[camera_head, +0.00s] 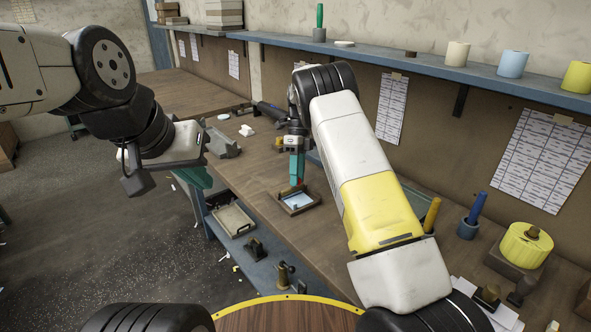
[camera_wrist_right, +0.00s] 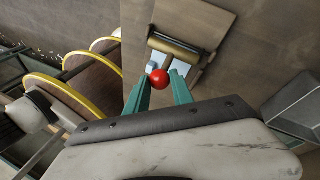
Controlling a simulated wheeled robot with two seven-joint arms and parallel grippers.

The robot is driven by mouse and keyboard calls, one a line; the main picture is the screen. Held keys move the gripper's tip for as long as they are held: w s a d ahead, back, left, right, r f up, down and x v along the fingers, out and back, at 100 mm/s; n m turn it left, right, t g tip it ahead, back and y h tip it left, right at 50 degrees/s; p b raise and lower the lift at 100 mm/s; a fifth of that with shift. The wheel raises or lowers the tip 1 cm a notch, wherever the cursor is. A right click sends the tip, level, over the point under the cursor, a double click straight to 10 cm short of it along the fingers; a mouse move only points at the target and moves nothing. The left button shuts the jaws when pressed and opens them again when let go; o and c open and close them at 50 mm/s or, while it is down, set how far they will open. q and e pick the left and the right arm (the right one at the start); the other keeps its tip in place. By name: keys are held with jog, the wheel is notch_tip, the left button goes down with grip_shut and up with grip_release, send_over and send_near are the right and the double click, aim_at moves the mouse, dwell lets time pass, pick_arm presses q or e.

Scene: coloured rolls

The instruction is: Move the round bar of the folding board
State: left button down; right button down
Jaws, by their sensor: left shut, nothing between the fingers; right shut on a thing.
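The folding board is a small brown frame (camera_head: 284,206) with a pale blue panel on the bench. In the right wrist view, the board (camera_wrist_right: 209,57) has a tan round bar (camera_wrist_right: 178,51) across it. A red ball (camera_wrist_right: 159,79) sits between my right gripper's teal fingertips (camera_wrist_right: 160,82), beside the board; I cannot tell if it is joined to the bar. In the head view, my right gripper (camera_head: 298,182) points down just above the board, with a speck of red at its tips. My left gripper (camera_head: 194,179) is shut and empty, left of the bench edge.
A blue shelf (camera_head: 420,68) with rolls runs along the wall. A yellow roll (camera_head: 523,247), a blue rod (camera_head: 478,208) in a cup and a yellow rod (camera_head: 432,214) stand on the right of the bench. A grey tray (camera_head: 232,220) lies on the lower shelf.

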jog(key=shift+a, duration=0.1)
jog(key=c, duration=1.1)
grip_release()
jog(key=v, duration=0.7)
jog(key=shift+w+r, duration=0.2)
jog(key=shift+r, duration=0.15)
